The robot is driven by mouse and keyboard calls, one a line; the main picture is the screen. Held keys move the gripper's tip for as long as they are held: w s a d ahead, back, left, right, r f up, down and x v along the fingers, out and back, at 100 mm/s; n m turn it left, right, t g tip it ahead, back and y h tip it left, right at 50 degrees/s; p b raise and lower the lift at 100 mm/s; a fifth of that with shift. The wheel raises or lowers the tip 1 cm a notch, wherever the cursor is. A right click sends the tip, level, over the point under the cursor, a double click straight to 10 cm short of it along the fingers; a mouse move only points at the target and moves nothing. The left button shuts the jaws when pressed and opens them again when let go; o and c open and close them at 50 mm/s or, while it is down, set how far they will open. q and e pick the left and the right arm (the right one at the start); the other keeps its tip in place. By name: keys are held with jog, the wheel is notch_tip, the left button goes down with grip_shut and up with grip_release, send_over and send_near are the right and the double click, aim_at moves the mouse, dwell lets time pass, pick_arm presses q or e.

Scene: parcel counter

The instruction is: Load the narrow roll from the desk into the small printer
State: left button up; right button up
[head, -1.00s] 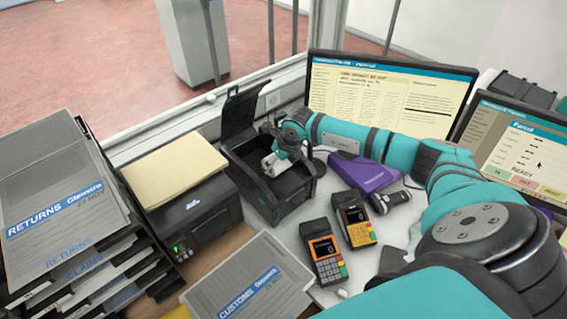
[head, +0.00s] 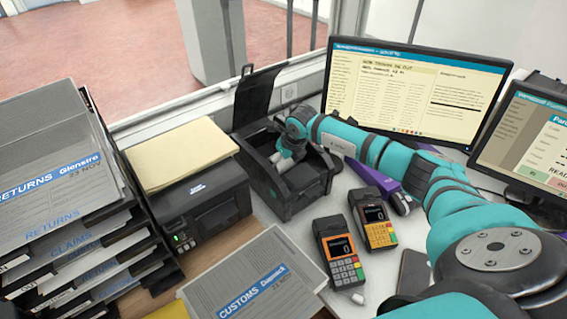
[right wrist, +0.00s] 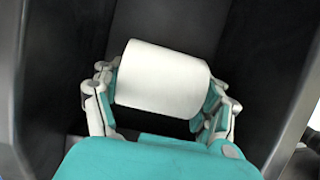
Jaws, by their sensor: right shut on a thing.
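The small black printer (head: 291,204) stands on the desk with its lid (head: 257,97) raised. My right gripper (head: 284,162) reaches down into its open bay. The gripper is shut on the narrow white roll (head: 282,166), partly hidden by the gripper in the head view. In the right wrist view the roll (right wrist: 163,75) lies crosswise between the two fingers, with dark bay walls (right wrist: 50,80) on both sides. I cannot tell whether the roll touches the bay floor. My left gripper is not in view.
A wider printer (head: 205,208) with yellow paper (head: 180,155) on top stands to the left. Two card terminals (head: 340,255) lie in front. A paper tray stack (head: 70,200) fills the left side. Monitors (head: 410,95) stand behind my right arm.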

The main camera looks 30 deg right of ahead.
jog(key=o, duration=1.4)
jog(key=v, duration=1.2)
jog(key=shift+r, duration=0.1)
